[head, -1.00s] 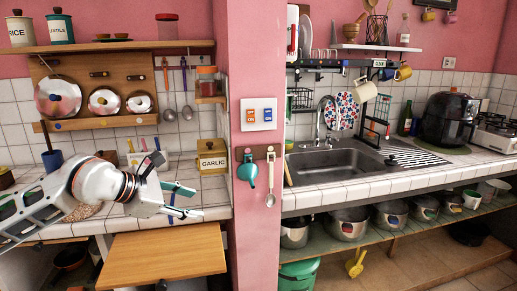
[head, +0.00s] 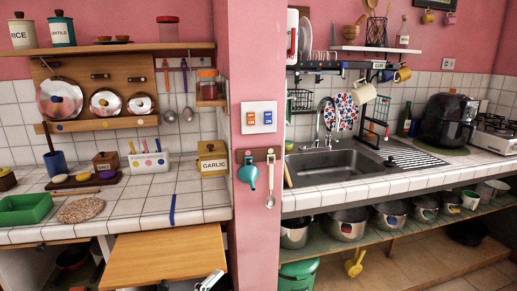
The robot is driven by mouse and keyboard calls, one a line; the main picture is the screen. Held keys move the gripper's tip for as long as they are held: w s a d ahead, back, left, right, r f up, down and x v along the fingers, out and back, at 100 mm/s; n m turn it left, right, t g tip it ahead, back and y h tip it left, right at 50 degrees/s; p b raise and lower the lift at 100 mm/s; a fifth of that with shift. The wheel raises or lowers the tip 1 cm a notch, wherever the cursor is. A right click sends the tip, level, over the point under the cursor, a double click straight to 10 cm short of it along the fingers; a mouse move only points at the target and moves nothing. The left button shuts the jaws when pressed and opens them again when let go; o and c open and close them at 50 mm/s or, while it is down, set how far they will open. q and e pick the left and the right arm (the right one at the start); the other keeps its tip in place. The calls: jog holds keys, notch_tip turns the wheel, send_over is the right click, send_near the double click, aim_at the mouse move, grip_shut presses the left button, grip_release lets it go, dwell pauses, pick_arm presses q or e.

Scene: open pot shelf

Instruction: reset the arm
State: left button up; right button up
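Neither gripper shows clearly in the head view. A small white and dark piece, likely part of my own arm, shows at the bottom edge below the wooden board; no fingertips can be made out on it. The left counter (head: 130,213) is clear of my arm. A thin blue strip (head: 172,209) lies on that counter near its front edge.
A green tray (head: 27,208), a round speckled mat (head: 80,209) and a garlic box (head: 212,158) stand on the left counter. A wooden board (head: 165,255) juts out below it. A pink pillar (head: 255,60) divides the counters. Several pots (head: 347,228) line the shelf under the sink.

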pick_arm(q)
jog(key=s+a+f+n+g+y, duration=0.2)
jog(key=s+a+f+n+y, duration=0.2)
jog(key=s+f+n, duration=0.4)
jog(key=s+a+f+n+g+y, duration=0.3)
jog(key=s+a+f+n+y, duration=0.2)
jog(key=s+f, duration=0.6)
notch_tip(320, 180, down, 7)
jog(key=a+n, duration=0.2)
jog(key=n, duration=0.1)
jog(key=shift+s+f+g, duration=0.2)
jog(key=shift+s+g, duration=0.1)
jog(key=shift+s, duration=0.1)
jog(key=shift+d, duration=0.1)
